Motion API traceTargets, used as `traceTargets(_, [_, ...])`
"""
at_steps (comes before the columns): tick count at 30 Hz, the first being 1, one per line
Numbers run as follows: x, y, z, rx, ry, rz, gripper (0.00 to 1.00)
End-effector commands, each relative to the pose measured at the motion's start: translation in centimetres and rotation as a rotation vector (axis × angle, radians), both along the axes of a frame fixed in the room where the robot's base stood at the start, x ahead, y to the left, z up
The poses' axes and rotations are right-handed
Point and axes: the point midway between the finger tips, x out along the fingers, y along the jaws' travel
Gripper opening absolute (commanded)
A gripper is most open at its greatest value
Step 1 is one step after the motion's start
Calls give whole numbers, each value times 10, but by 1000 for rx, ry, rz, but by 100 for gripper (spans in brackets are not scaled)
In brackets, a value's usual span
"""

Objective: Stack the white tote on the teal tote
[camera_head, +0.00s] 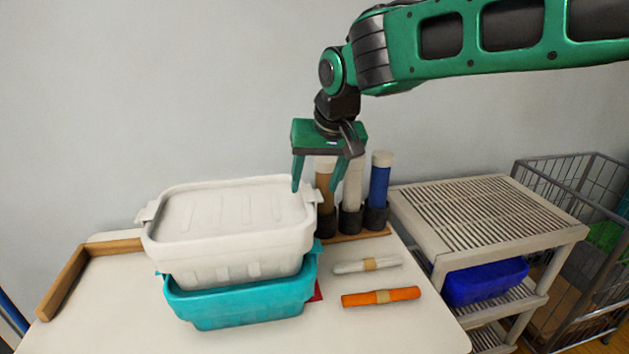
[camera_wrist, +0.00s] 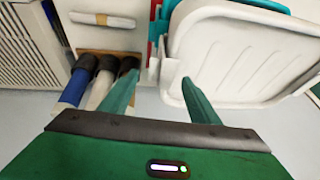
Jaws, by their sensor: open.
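The white tote (camera_head: 232,222), with its lid on, sits on top of the teal tote (camera_head: 240,305) on the table. It looks roughly level, and the teal tote's rim and front wall show beneath it. My gripper (camera_head: 316,192) is open and empty above the white tote's right end, near its right handle. In the wrist view, my gripper (camera_wrist: 152,95) has its fingers apart. The white tote (camera_wrist: 250,50) lies at the right there, with one finger over its edge, and I cannot tell whether they touch. A corner of the teal tote (camera_wrist: 172,10) shows at the top.
Brown, white and blue (camera_head: 380,180) rolls stand in dark holders behind my gripper. A white roll (camera_head: 350,266) and an orange roll (camera_head: 362,297) lie on the table (camera_head: 400,330). A slatted shelf (camera_head: 480,215) with a blue bin (camera_head: 485,282) and a wire cart (camera_head: 580,190) stand right.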

Motion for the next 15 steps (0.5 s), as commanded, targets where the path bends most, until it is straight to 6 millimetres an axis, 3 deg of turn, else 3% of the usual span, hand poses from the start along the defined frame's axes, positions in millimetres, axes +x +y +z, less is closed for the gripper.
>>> traceTargets(5, [-3, -2, 12, 2, -3, 0, 56])
traceTargets(15, [-24, -14, 69, 2, -4, -1, 56])
